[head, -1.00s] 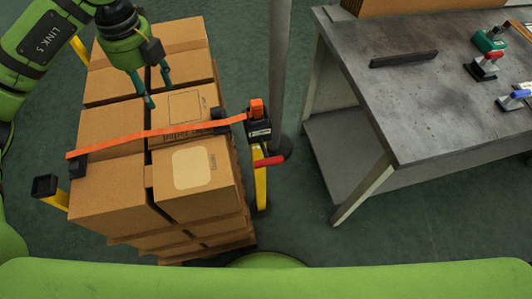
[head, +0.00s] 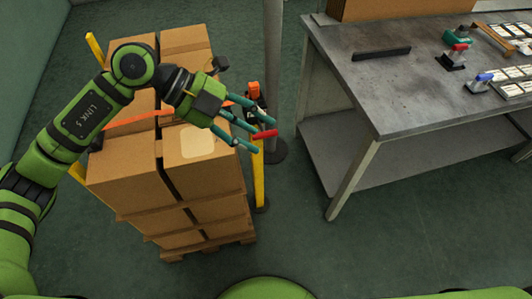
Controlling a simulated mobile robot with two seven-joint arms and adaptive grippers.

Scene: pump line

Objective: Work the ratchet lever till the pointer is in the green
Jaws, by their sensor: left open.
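The ratchet (head: 253,91), with an orange and black body, sits at the right side of the stack of cartons (head: 180,180). An orange strap (head: 130,124) runs from it across the cartons, partly hidden by my left arm. The lever's red handle (head: 265,134) sticks out below the ratchet. My left gripper (head: 258,129) is open, its teal fingers spread close around the red handle; I cannot tell whether they touch it. No pointer or green zone can be made out. My right gripper is not in view.
Yellow posts (head: 258,180) stand beside the pallet (head: 215,248), with a grey pole (head: 273,70) behind the ratchet. A grey workbench (head: 395,100) at right carries a black bar (head: 381,53) and clamps with red and blue handles.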

